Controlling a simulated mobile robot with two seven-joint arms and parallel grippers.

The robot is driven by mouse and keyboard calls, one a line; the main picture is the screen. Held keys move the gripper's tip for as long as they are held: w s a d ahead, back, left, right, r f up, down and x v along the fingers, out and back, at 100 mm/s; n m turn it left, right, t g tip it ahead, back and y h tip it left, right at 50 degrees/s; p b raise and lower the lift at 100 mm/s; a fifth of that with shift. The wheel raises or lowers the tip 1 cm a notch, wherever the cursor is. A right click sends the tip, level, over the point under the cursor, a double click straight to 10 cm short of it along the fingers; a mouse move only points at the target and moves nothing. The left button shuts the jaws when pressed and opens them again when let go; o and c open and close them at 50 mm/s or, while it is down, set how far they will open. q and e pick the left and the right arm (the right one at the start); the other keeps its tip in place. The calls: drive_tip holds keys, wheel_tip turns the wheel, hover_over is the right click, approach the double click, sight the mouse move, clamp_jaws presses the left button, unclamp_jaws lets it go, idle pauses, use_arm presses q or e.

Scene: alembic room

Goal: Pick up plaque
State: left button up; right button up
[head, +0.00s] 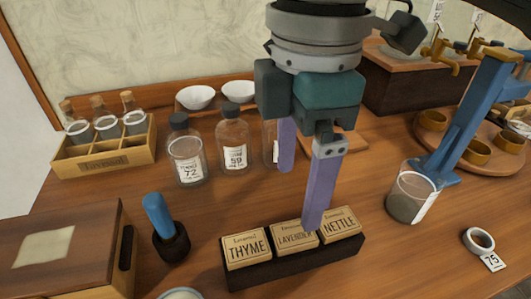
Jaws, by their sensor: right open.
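Three light wooden plaques stand side by side in a dark holder (290,267) at the front middle of the table. They read THYME (246,250), LAVENDER (292,238) and NETTLE (340,222). My right gripper (299,198) comes down from the top with its two purple fingers spread apart and nothing between them. The nearer fingertip overlaps the right part of the LAVENDER plaque. I cannot tell whether it touches. The farther finger ends behind the plaques. My left gripper is not in view.
Glass bottles (186,160) and white bowls (197,97) stand behind. A blue-handled tool (160,215) and a wooden box (60,250) are at left. A glass jar (408,200), a blue stand (478,115) and a tagged ring (479,240) are at right.

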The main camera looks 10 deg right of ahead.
sight(291, 234)
drive_tip(key=f, duration=0.4)
drive_tip(key=shift+w+d+f, duration=0.1)
drive_tip(key=shift+w+f, duration=0.1)
drive_tip(key=f, duration=0.3)
drive_tip(key=f+b, duration=0.1)
drive_tip(key=f, duration=0.2)
drive_tip(key=shift+w+d, duration=0.1)
drive_tip(key=shift+w, duration=0.1)
drive_tip(key=shift+r, duration=0.1)
drive_tip(key=shift+c, duration=0.2)
clamp_jaws()
